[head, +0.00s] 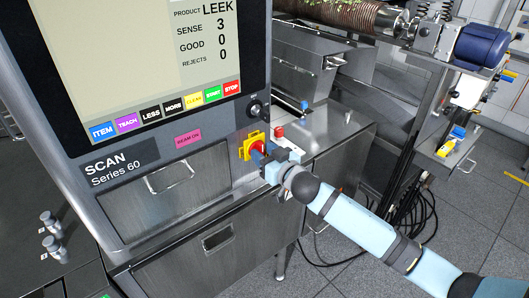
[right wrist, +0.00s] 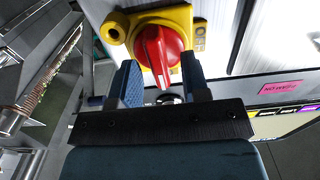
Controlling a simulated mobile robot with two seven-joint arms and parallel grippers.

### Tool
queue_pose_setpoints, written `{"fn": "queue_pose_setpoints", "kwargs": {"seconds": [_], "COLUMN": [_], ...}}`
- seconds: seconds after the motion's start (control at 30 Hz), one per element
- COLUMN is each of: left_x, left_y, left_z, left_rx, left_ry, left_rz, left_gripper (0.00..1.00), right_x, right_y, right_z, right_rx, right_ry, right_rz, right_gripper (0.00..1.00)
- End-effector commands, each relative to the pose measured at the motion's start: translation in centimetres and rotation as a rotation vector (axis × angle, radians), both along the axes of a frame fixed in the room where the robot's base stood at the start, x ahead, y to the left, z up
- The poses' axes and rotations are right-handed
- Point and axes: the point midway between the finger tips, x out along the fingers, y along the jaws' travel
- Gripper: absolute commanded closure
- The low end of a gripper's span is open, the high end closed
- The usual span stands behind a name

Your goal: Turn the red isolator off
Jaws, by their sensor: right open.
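The red isolator (head: 259,147) is a red rotary knob on a yellow plate (head: 247,153), fixed to the machine front below the screen. My right gripper (head: 268,158) is close in front of the isolator. In the right wrist view its blue fingers (right wrist: 160,78) are open, one on either side of the knob's lower end. I cannot tell whether they touch it. My left gripper is not in view.
The machine has a large screen (head: 170,50) with coloured buttons and a pink label (head: 188,139). A black key switch (head: 255,110) sits above the isolator. A red button (head: 279,132) is on the ledge to its right. A steel drawer (head: 165,190) lies left and below.

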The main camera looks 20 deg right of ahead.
Motion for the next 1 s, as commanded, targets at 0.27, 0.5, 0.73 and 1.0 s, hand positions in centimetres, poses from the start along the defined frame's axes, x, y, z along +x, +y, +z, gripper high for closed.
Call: {"fn": "queue_pose_setpoints", "kwargs": {"seconds": [0.27,0.5,0.73,1.0], "left_x": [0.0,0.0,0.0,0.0], "left_y": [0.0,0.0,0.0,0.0], "left_z": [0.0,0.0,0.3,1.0], "left_rx": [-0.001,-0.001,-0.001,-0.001], "left_ry": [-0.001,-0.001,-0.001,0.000], "left_rz": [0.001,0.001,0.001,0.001], "left_gripper": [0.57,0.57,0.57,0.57], "right_x": [0.0,0.0,0.0,-0.1], "right_y": [0.0,0.0,0.0,0.1], "right_z": [0.0,0.0,0.0,0.1], "right_rx": [0.000,-0.001,-0.042,-0.203], "right_ry": [0.000,0.000,-0.015,-0.073], "right_rz": [0.000,0.000,0.000,-0.001], "right_gripper": [0.83,1.00,1.00,1.00]}}
